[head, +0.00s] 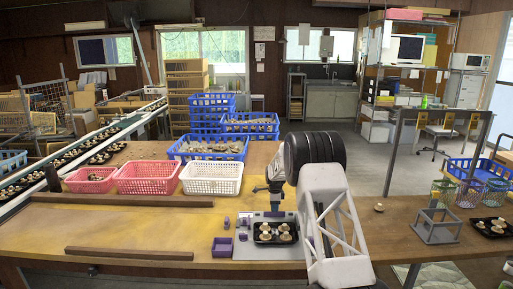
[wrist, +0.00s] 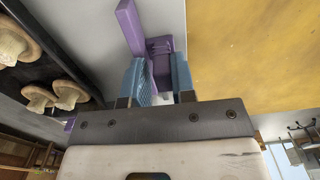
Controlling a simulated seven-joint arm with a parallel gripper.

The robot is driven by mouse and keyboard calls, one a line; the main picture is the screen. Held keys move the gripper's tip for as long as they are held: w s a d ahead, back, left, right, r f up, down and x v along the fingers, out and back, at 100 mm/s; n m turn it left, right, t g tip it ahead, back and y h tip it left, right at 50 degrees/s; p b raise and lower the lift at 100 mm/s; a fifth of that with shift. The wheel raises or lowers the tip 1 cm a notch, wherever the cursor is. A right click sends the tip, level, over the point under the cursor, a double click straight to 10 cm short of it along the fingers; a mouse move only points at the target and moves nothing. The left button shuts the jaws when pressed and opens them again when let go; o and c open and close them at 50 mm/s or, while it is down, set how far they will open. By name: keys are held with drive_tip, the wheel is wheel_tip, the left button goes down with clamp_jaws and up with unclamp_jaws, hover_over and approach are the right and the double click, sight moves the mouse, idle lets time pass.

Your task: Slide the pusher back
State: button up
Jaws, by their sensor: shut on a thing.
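In the wrist view the purple pusher (wrist: 160,62) stands between the two blue fingertips of my gripper (wrist: 159,80), which is shut on it. A longer purple bar (wrist: 130,26) extends beside it toward the top of that view. In the head view my gripper (head: 275,206) points down at the grey plate, behind the black tray; the held pusher is too small to make out there. The black tray (head: 275,242) holds several mushrooms on the plate (head: 246,250). Its edge and mushrooms (wrist: 40,97) show at the left in the wrist view.
A purple box (head: 222,247) and small purple parts (head: 243,221) stand left of the tray. Pink baskets (head: 147,190) and a white basket (head: 212,192) line the table's back. A grey frame (head: 436,236) stands right of my arm. Bare wooden table (head: 130,232) lies left.

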drive_tip(key=shift+s+f, duration=0.25)
drive_tip(key=shift+f, duration=0.75)
drive_tip(key=shift+w, duration=0.5)
drive_tip(key=o, duration=0.7)
drive_tip(key=shift+o, duration=0.2)
drive_tip(key=shift+w+r, duration=0.15)
drive_tip(key=shift+r, duration=1.3)
drive_tip(key=shift+w+r, duration=0.1)
drive_tip(key=shift+r, duration=1.3)
